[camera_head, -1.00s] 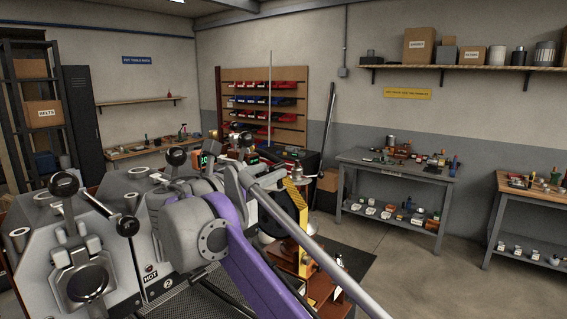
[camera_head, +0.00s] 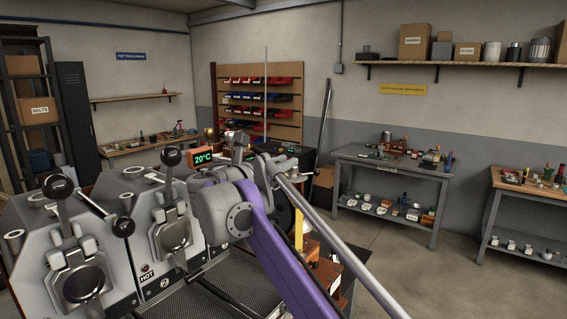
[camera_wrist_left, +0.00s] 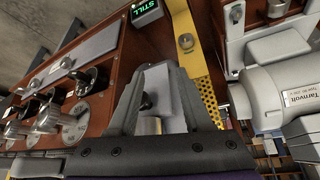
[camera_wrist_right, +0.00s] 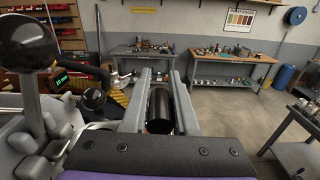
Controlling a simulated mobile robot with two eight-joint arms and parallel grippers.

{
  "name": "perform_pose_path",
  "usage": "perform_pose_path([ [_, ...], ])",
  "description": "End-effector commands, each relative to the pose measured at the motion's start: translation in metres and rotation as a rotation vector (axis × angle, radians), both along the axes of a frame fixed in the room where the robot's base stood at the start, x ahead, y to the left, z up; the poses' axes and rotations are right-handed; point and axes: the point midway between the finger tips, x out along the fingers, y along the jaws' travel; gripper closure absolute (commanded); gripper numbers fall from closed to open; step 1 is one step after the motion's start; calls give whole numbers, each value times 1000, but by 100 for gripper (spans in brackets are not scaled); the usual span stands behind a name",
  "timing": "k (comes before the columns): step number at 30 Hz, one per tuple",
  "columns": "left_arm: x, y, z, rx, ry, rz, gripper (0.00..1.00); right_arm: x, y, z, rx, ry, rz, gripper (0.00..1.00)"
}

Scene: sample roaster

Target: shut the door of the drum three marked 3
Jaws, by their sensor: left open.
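The drum marked 2 (camera_head: 170,280) shows in the head view with its round door (camera_head: 173,236) and a black-knobbed lever (camera_head: 171,157). Drum three and its mark cannot be made out; my purple right arm covers the area right of drum two. In the right wrist view, my right gripper (camera_wrist_right: 160,78) has a black cylinder (camera_wrist_right: 159,112) between its fingers; whether they press on it is unclear.
Another drum (camera_head: 85,283) stands at the left. A green 20°C display (camera_head: 203,158) is behind the drums. A yellow perforated strip (camera_wrist_left: 198,60) and a grey motor housing (camera_wrist_left: 280,95) are close to my left gripper. A workbench (camera_head: 390,165) stands beyond open floor.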

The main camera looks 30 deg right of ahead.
Motion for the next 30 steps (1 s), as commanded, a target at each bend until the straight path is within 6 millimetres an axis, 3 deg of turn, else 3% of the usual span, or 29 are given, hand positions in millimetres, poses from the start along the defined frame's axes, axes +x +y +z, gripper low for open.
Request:
perform_pose_path([
  [1,0,0,0,0,0,0,50,0,0,0,0,0,0,83],
  [4,0,0,0,0,0,0,50,0,0,0,0,0,0,100],
  [30,0,0,0,0,0,0,50,0,0,0,0,0,0,100],
])
